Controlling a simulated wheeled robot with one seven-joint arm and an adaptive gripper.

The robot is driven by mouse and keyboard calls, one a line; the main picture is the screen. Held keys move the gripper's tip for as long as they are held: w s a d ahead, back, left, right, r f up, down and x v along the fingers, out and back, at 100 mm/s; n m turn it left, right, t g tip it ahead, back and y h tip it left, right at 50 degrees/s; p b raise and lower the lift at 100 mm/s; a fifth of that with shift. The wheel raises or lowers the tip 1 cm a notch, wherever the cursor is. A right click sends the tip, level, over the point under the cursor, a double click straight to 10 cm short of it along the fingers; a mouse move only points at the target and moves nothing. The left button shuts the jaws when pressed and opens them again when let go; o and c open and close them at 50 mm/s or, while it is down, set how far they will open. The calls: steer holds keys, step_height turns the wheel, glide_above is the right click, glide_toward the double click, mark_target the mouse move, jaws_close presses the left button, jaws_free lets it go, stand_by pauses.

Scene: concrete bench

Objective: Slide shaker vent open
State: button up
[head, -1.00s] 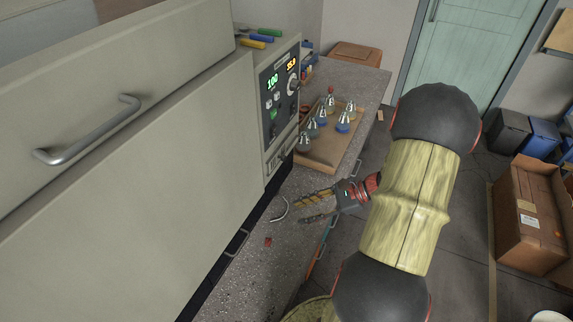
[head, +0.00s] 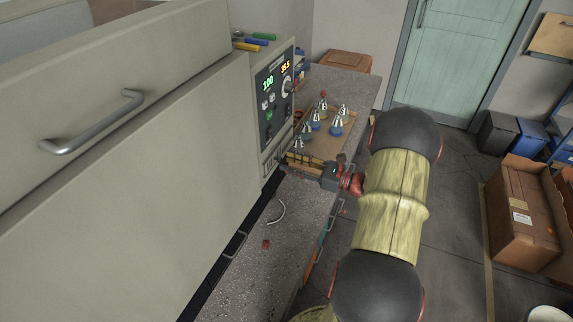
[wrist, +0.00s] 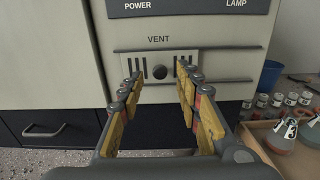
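The shaker (head: 135,150) is a large beige machine with a control panel on its right end. In the wrist view, its vent (wrist: 205,60) is a pale plate under the printed word VENT. I cannot tell whether the tips touch the plate. In the head view my gripper (head: 297,164) is close to the panel's lower end.
A tray (head: 326,148) with several flasks stands on the bench just beyond my gripper. In the wrist view, a flask (wrist: 287,131) and several small jars are at the right. A curved metal piece (head: 277,212) and a small red piece (head: 266,244) lie on the bench (head: 250,275).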

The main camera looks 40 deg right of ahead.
steer(key=shift+x, duration=0.95)
steer(key=shift+c, duration=1.3)
jaws_close()
